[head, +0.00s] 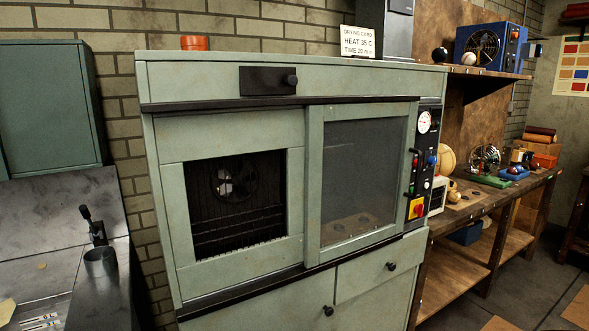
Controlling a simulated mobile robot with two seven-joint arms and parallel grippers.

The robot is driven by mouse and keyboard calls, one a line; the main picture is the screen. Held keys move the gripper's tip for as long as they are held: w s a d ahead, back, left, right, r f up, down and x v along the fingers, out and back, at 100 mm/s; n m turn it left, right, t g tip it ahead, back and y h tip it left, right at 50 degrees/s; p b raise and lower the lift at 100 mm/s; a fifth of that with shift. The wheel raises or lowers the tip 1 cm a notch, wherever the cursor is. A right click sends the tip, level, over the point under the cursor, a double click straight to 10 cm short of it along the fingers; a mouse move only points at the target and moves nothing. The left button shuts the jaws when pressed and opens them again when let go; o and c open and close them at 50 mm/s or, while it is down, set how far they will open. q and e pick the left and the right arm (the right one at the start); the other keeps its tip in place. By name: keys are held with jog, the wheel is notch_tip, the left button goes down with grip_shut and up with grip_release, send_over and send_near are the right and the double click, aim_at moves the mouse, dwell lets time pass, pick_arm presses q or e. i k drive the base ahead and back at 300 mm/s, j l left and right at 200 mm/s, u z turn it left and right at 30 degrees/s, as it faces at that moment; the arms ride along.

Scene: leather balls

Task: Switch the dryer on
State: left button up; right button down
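The dryer (225,140) is a large pale green cabinet against the brick wall in the head view. Its left opening (235,205) shows a dark inside with a fan (232,178) and racks. A framed glass panel (362,180) covers the right half. A narrow black control panel (421,165) runs down its right edge. It has a round white gauge (424,121), small red, blue and green controls, and a red switch on a yellow plate (417,208) near the bottom. The switch's position is too small to tell. Neither gripper is in view.
A drying card (358,42) on top reads heat 35 C, time 20 min. A workbench (480,208) with balls and tools stands to the right. A metal counter (95,295) with a steel cup (100,264) is at left. Floor (530,285) shows at lower right.

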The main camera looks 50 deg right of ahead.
aim_at(418, 209)
jog(key=z, duration=2.2)
